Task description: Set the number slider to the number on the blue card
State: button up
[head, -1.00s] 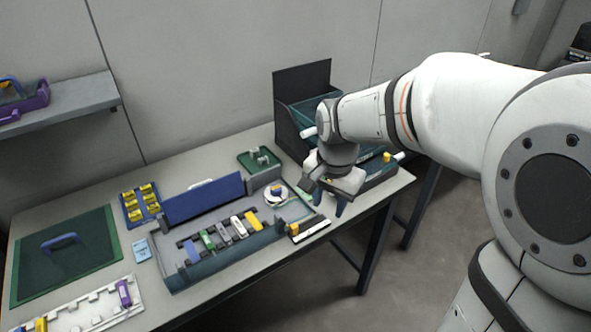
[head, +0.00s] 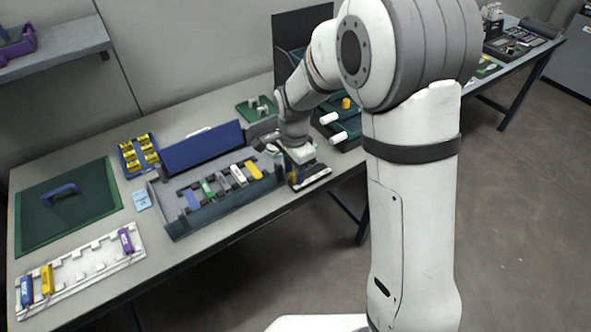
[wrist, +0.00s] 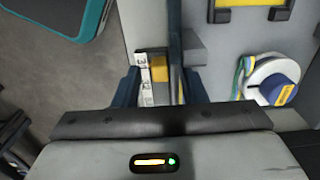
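The light blue card (head: 142,200) lies on the table left of the splicing tray in the head view; its print is too small to read. The number slider (head: 315,181) is at the tray's right end, partly hidden by my gripper (head: 294,176). In the wrist view the slider's white number strip (wrist: 145,82) shows sideways digits, not clearly legible, with a yellow knob (wrist: 161,68) beside it. My gripper (wrist: 160,88) is open, its dark blue fingers on either side of the strip and knob. I cannot tell whether either finger touches the knob.
The tray (head: 215,208) holds several coloured pieces. A white spool (wrist: 272,80) sits right of the slider in the wrist view. A dark rack with white-ended rolls (head: 346,138) stands behind my gripper. The table's front edge is close to the slider.

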jog(key=shift+f, duration=0.25)
grip_shut()
jog(key=shift+w, duration=0.1)
dwell(0.4)
